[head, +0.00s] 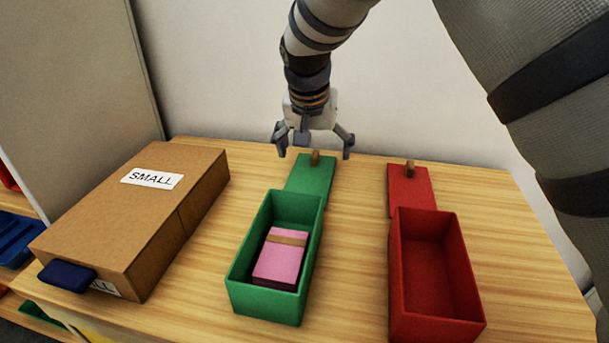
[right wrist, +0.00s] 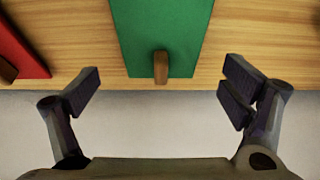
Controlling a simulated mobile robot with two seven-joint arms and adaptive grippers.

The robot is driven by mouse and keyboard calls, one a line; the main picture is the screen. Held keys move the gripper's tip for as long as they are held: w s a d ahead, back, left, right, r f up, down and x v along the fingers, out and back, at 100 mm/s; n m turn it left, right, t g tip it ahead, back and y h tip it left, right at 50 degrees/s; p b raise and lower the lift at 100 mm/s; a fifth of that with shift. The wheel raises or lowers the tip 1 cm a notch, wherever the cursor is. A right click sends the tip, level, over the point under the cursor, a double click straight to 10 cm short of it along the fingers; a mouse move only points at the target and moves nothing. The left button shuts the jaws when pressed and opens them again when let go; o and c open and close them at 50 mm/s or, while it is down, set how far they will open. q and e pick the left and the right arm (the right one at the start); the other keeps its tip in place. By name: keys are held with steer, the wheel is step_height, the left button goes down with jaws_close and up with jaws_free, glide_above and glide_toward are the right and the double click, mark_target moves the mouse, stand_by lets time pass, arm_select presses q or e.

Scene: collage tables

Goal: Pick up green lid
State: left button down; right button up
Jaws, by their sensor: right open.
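The green lid (head: 309,177) lies flat on the table behind the green box (head: 238,284), with a small brown wooden knob (head: 315,158) near its back edge. In the right wrist view the green lid (right wrist: 160,28) is at the top, and its knob (right wrist: 160,67) sits between the fingers, further out than the tips. My right gripper (head: 314,150) is open and empty, just above and behind the lid's knob end. The right wrist view shows its fingers (right wrist: 160,90) spread wide on both sides. My left gripper is out of view.
The green box holds a pink block (head: 280,262). To the right stand an empty red box (head: 398,290) and a red lid (head: 411,186) with a knob. A cardboard box (head: 150,205) labelled SMALL is on the left, with a dark blue object (head: 66,276) at its front. A wall rises behind the table.

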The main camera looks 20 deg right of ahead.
mark_target(315, 155)
steer(key=x, duration=0.3)
steer(key=shift+w, duration=0.1)
steer(key=shift+r, duration=0.1)
steer(key=shift+c, duration=0.4)
steer(key=c, duration=1.1)
